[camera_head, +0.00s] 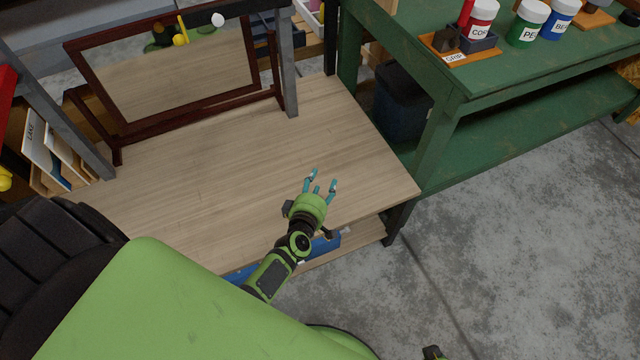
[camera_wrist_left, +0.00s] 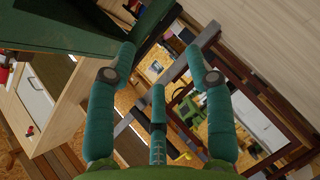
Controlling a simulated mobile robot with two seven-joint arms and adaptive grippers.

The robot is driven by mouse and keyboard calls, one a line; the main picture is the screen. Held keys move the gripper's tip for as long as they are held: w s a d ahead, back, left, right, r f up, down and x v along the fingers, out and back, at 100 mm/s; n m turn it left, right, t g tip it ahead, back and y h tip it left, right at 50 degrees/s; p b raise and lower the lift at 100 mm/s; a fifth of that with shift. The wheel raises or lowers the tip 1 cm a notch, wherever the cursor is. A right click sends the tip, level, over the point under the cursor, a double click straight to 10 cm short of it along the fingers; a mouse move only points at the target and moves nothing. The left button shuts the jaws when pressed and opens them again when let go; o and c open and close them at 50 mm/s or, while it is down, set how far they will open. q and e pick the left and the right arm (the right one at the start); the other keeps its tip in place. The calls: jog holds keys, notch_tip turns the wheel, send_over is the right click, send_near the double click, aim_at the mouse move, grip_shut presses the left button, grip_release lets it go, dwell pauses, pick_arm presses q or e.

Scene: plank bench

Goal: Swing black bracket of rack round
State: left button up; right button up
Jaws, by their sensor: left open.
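My left gripper (camera_head: 322,181) is open and empty above the right part of the plank bench (camera_head: 220,165). Its teal fingers point away from me, toward the back of the bench. In the left wrist view the spread fingers (camera_wrist_left: 160,72) have nothing between them. I cannot pick out for sure a rack with a black bracket. A small dark angled piece (camera_head: 446,39) sits on an orange board with a "GRIP" label on the green bench, well apart from my gripper.
A mirror in a dark red frame (camera_head: 255,93) stands at the back of the plank bench. Grey posts (camera_head: 287,62) rise beside it. The green bench (camera_head: 540,75) at the right carries labelled jars (camera_head: 527,22). The plank bench's middle is clear.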

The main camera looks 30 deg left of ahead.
dwell(0.5)
